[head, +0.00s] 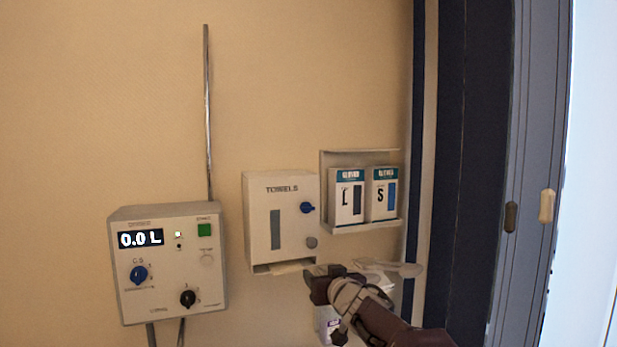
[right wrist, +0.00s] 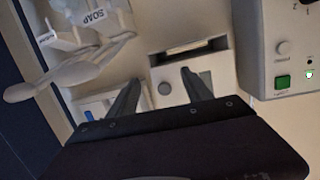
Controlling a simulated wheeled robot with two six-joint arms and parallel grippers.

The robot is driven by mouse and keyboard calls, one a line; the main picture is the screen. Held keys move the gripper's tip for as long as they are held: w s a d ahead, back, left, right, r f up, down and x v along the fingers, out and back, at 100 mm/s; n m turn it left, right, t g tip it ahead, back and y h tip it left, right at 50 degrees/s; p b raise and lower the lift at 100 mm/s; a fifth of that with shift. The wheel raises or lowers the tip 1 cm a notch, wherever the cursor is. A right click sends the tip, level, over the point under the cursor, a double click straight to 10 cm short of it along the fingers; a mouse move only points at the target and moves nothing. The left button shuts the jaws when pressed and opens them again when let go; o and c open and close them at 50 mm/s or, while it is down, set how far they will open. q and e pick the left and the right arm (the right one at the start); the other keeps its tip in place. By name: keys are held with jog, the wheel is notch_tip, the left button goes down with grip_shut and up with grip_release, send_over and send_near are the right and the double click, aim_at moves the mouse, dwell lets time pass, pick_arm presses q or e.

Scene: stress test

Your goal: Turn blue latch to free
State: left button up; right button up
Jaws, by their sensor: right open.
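The towel dispenser (head: 262,225) is a pale box on the wall, marked TOWELS. A blue latch (head: 307,207) sits at its upper right front, with a round grey knob (head: 312,242) below it. My right gripper (head: 318,280) is open and empty, just below the dispenser's lower right corner. I cannot make out the blue latch in that view. My left gripper is out of view.
A control box (head: 205,280) with a blue knob (head: 138,274) and 0.0 L display hangs left. A rack (head: 362,227) with two glove boxes is right of the dispenser. A soap dispenser (right wrist: 90,12) with a long lever (right wrist: 65,75) is close to my right gripper.

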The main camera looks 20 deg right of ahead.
aim_at(308, 210)
notch_tip(308, 210, up, 14)
jog(key=n+t+y+p, duration=0.1)
jog(key=n+t+p, duration=0.1)
jog(key=t, duration=0.1)
jog(key=w, duration=0.3)
jog(key=w+p, duration=0.1)
jog(key=w, duration=0.2)
jog(key=w+d+p, duration=0.1)
jog(key=w, duration=0.3)
jog(key=shift+f, duration=0.1)
jog(key=shift+w+f, duration=0.1)
jog(key=shift+w, duration=0.05)
jog(key=shift+a, duration=0.1)
jog(key=shift+s, duration=0.25)
jog(key=c, duration=0.4)
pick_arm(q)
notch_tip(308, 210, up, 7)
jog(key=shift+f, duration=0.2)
pick_arm(e)
grip_shut()
